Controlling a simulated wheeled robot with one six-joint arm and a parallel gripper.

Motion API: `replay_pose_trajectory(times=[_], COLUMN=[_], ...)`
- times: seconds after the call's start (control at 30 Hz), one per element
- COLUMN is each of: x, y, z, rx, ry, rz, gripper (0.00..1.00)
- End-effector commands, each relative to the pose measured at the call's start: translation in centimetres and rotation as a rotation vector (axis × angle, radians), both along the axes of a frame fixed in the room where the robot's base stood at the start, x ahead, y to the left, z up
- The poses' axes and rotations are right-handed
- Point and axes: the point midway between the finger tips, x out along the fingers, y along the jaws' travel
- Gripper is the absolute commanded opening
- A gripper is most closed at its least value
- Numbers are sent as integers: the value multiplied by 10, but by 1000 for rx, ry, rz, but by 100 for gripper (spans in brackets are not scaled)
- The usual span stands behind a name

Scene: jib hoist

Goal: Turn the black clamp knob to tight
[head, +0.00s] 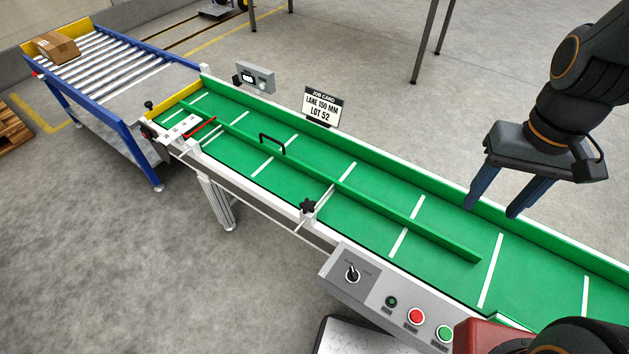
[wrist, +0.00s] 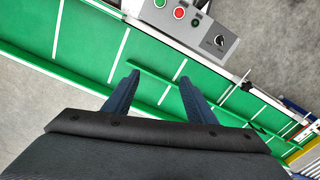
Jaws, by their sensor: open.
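A black star-shaped clamp knob (head: 307,206) sits on the near white side rail of the green conveyor (head: 384,188), where a thin cross rod meets it. In the wrist view a small dark knob (wrist: 247,77) shows at the belt edge beyond the control box. Another small black knob (head: 149,105) stands at the far end of the near rail. I cannot tell from its look how tight either is. My gripper (head: 489,212) is open and empty, its blue fingers pointing down above the belt, well right of the star knob; they also show in the wrist view (wrist: 159,75).
A green guide fence (head: 410,220) with a black handle (head: 272,143) runs along the belt. A control box (head: 385,300) with a selector and buttons is on the near side. A job card (head: 322,107) reads "LANE 150 MM LOT 52". A roller table (head: 110,65) stands beyond.

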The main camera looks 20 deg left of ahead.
Motion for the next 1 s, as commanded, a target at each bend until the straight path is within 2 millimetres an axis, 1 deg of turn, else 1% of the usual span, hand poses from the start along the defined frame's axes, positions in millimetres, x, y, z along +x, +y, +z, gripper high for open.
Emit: replay_pose_trajectory(times=[0.07,0.17,0.27,0.3,0.37,0.4,0.47,0.5,0.6,0.7,0.8,0.83,0.9,1.0], x=[12,36,60,68,77,81,82,82,75,65,56,54,51,50], y=[14,47,96,119,154,178,214,237,288,327,351,356,364,367], z=[-4,-14,-31,-39,-53,-64,-80,-90,-117,-138,-153,-156,-161,-169], rx=[0,-1,-1,-1,-1,-1,-2,-2,-1,-2,-2,-2,-2,-2], ry=[3,4,5,5,5,4,4,3,2,-1,-1,-3,-4,-4], rz=[111,364,703,847,1061,1202,1411,1543,1838,2065,2216,2247,2296,2321], gripper=[51,51,51,51,51,51,51,51,51,51,51,51,51,51])
